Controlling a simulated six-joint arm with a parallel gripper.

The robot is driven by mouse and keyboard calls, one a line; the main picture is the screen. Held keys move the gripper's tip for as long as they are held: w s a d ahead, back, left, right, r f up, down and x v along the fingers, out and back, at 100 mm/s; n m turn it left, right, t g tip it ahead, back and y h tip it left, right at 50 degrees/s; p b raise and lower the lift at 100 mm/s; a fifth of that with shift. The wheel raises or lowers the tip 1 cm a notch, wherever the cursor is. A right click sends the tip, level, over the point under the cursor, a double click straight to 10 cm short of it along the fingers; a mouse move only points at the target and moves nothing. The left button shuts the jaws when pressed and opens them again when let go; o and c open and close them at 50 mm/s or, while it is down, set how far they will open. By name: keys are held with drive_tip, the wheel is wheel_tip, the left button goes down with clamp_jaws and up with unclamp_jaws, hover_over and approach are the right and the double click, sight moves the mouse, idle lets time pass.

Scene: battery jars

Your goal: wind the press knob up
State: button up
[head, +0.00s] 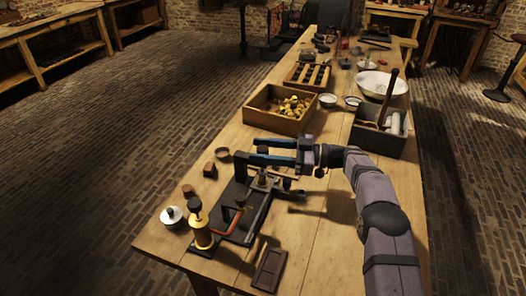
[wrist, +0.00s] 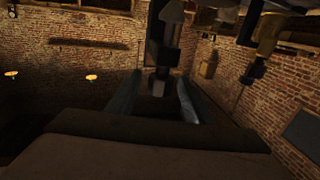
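The press (head: 247,208) is a dark device with a red part on its base, near the left edge of the bench. My gripper (head: 248,150) reaches in from the right at the upper end of the press, its two blue fingers apart and pointing left. A dark upright part (head: 240,170) of the press stands under the fingertips. The wrist view shows both fingers (wrist: 157,98) spread, with a dark post (wrist: 163,50) rising beyond or between them. I cannot tell which part is the knob or whether a finger touches it.
A brass-and-black jar piece (head: 201,230) and a white round dish (head: 171,216) stand left of the press. A dark flat tray (head: 269,268) lies in front. A wooden box of yellow pieces (head: 282,111) and a grey box (head: 379,139) stand behind.

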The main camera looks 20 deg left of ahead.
drive_tip(key=shift+d+f, duration=0.1)
drive_tip(key=shift+f, duration=0.05)
drive_tip(key=shift+w+d, duration=0.2)
drive_tip(key=shift+d, duration=0.35)
drive_tip(key=b+v, duration=0.1)
drive_tip(key=v, duration=0.5)
